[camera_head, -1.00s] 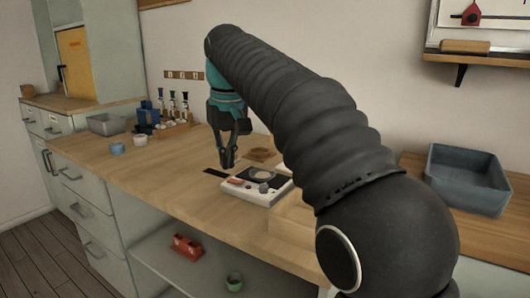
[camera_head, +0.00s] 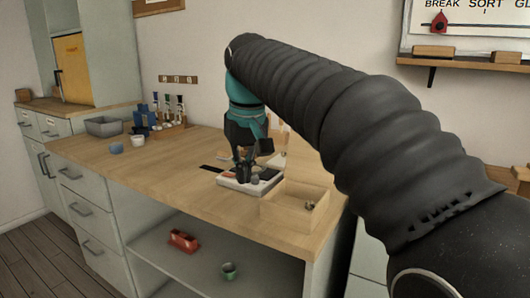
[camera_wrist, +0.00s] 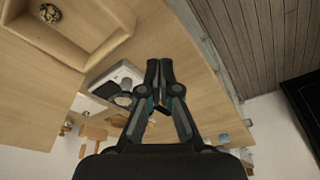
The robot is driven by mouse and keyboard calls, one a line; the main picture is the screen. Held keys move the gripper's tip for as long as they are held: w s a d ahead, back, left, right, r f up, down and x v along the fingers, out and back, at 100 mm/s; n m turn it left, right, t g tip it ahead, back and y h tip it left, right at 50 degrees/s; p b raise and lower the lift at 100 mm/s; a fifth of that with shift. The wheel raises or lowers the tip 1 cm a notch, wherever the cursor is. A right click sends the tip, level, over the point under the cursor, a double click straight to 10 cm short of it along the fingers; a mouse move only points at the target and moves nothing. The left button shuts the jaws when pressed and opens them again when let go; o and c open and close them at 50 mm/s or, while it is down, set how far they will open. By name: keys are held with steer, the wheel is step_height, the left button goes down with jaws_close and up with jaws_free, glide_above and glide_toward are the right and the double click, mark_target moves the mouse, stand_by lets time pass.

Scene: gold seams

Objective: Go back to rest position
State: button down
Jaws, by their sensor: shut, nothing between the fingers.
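My gripper (camera_head: 243,172) hangs at the end of my black, ribbed arm over the wooden workbench (camera_head: 160,185). Its fingers are together and hold nothing, in front of or above the white device (camera_head: 232,186); the gap between them is hard to judge. In the wrist view the closed fingertips (camera_wrist: 160,66) point over the bench edge, with the device (camera_wrist: 112,80) beside them.
An open wooden box (camera_head: 285,214) with a small item inside stands right of my gripper. Bottles (camera_head: 168,108) and a grey bin (camera_head: 103,126) stand at the back left. A red object (camera_head: 183,240) and a green cup (camera_head: 229,270) are on the lower shelf.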

steer(key=shift+m+t, duration=0.4)
steer(key=shift+m, duration=0.3)
steer(key=s+d, duration=0.1)
steer(key=d, duration=0.1)
steer(key=s+d+f, duration=0.1)
steer(key=s+d, duration=0.1)
steer(key=s+d+f, duration=0.1)
steer(key=d, duration=0.1)
steer(key=shift+s+d, duration=0.2)
steer(key=shift+d, duration=0.2)
steer(key=shift+m+t, duration=0.5)
steer(key=shift+m, duration=0.1)
steer(key=s+d+f, duration=0.1)
steer(key=s+d, duration=0.1)
steer(key=s+d+f, duration=0.1)
steer(key=d+f, duration=0.1)
steer(key=s+d+f, duration=0.1)
steer(key=s+d, duration=0.1)
steer(key=shift+s+f, duration=0.3)
steer(key=shift+s, duration=0.05)
steer(key=s+d+f+m, duration=0.1)
steer(key=s+d+f, duration=0.2)
steer(key=s+f, duration=0.3)
steer(key=s+d+f+m+t+h, duration=0.1)
steer(key=s+d+f, duration=0.3)
steer(key=f, duration=0.3)
steer(key=shift+s+d+f+t, duration=0.15)
steer(key=shift+s+t, duration=0.15)
steer(key=shift+s, duration=0.6)
